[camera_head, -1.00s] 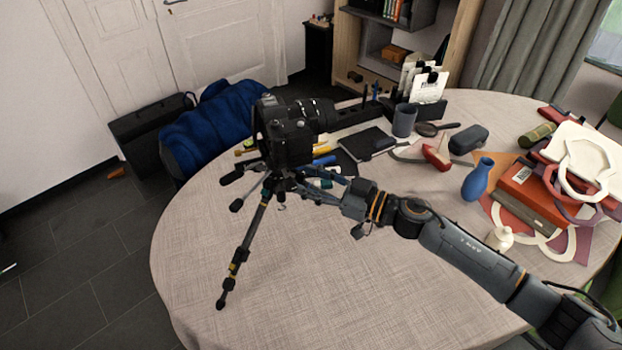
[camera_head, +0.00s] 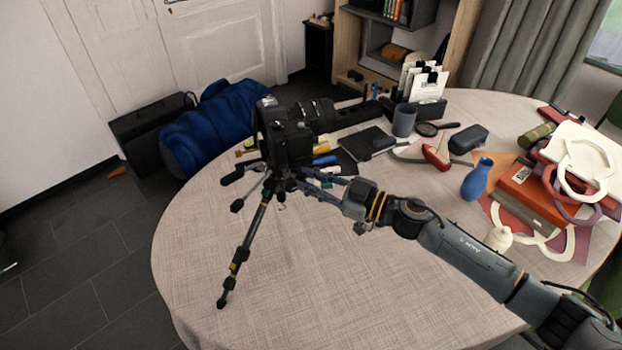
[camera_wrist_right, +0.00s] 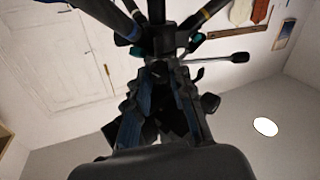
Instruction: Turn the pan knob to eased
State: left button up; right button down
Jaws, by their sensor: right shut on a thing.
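A black camera (camera_head: 287,140) with a long lens stands on a black tripod (camera_head: 262,215) at the left of the round table. The tripod's handles stick out to the left below the camera. My right gripper (camera_head: 303,181) reaches in from the right and is shut at the tripod head, just under the camera. In the right wrist view its two fingers (camera_wrist_right: 162,100) close around a dark part of the head. The pan knob is mostly hidden between the fingers, and its marking cannot be read. My left gripper is not in view.
The table (camera_head: 320,300) is clear in front. Behind the tripod lie a black notebook (camera_head: 368,143) and a grey cup (camera_head: 404,120).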

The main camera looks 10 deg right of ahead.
jog(key=n, duration=0.3)
jog(key=shift+n, duration=0.3)
jog(key=n, duration=0.3)
jog(key=shift+n, duration=0.4)
jog(key=n, duration=0.3)
jog(key=shift+n, duration=0.3)
jog(key=n+b, duration=0.1)
jog(key=n, duration=0.3)
jog(key=shift+n+b, duration=0.3)
jog(key=shift+b, duration=0.1)
jog(key=c, duration=1.2)
grip_release()
jog(key=shift+o, duration=0.2)
